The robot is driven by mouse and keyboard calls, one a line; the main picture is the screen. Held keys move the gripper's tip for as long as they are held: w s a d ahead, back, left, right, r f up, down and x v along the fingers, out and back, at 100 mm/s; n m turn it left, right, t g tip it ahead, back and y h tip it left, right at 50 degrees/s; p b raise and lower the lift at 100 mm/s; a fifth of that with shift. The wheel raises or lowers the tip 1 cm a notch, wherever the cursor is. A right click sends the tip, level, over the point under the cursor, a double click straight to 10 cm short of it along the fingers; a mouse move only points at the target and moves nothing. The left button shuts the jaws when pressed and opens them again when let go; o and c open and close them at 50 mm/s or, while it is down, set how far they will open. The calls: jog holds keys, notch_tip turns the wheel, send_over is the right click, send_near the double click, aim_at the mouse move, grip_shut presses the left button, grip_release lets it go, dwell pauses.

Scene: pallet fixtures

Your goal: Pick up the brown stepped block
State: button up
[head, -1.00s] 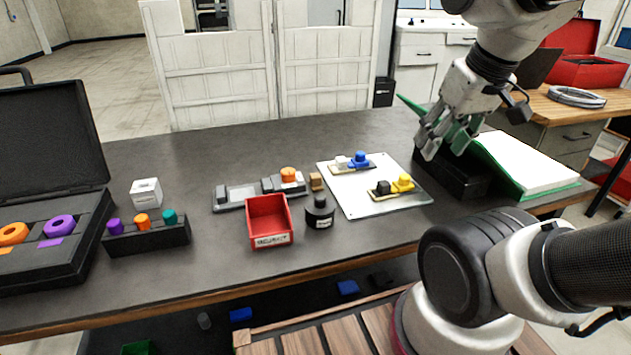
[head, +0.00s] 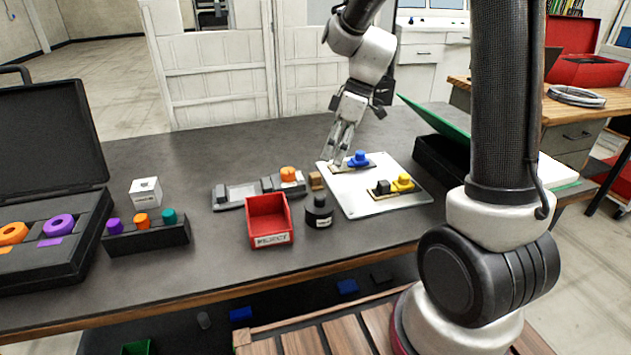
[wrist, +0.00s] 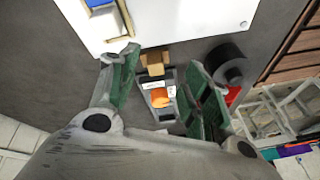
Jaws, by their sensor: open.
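The brown stepped block (head: 316,181) sits on the dark table between the grey fixture tray (head: 236,196) and the white plate (head: 366,203). In the wrist view the block (wrist: 155,61) lies at the plate's edge, beyond and between my fingertips. My gripper (head: 338,158) is open and empty, above the back left part of the white plate, up and to the right of the block. In the wrist view my gripper (wrist: 160,60) shows its two green-padded fingers spread wide. An orange round part (head: 288,174) stands on the grey tray.
A red bin (head: 268,221) and a black bottle (head: 319,211) stand just in front of the block. Blue (head: 360,158) and yellow (head: 403,182) parts stand on the plate. A black holder with coloured pegs (head: 146,236) is at left. The table behind the tray is clear.

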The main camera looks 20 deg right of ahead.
aim_at(316, 174)
jog(key=n, duration=0.1)
jog(key=a+n, duration=0.1)
jog(key=n, duration=0.1)
jog(key=w+n, duration=0.1)
jog(key=n, duration=0.1)
jog(key=shift+w+a+r+y, duration=0.1)
jog(key=shift+a+r+y, duration=0.05)
jog(key=shift+r+y, duration=0.2)
jog(key=x, duration=0.7)
jog(key=shift+a+f, duration=0.1)
jog(key=shift+f, duration=0.1)
jog(key=shift+c, duration=0.4)
jog(key=c, duration=1)
